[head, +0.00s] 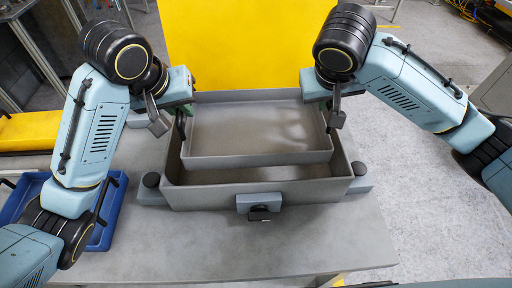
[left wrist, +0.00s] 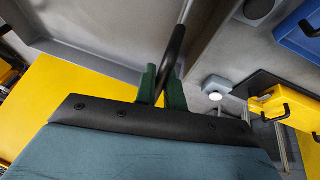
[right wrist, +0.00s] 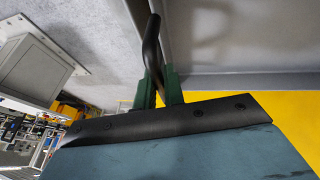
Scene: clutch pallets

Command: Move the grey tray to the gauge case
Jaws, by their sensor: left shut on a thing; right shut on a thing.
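The grey tray (head: 260,159) is a shallow, empty rectangular tray, roughly level over the grey gauge case (head: 265,197). The open case stands on the table, and its dark inside shows below the tray's front wall. I cannot tell whether the tray's bottom is above the case rim or slightly inside it. My left gripper (head: 184,112) is shut on the tray's left black handle, seen between green fingers in the left wrist view (left wrist: 162,88). My right gripper (head: 328,110) is shut on the right black handle, seen in the right wrist view (right wrist: 158,88).
The grey table (head: 250,245) is clear in front of the case. A blue bin (head: 108,207) lies left of it, near my left arm. A yellow panel (head: 235,45) stands behind the tray. Black knobs flank the case, and a latch (head: 259,203) is on its front.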

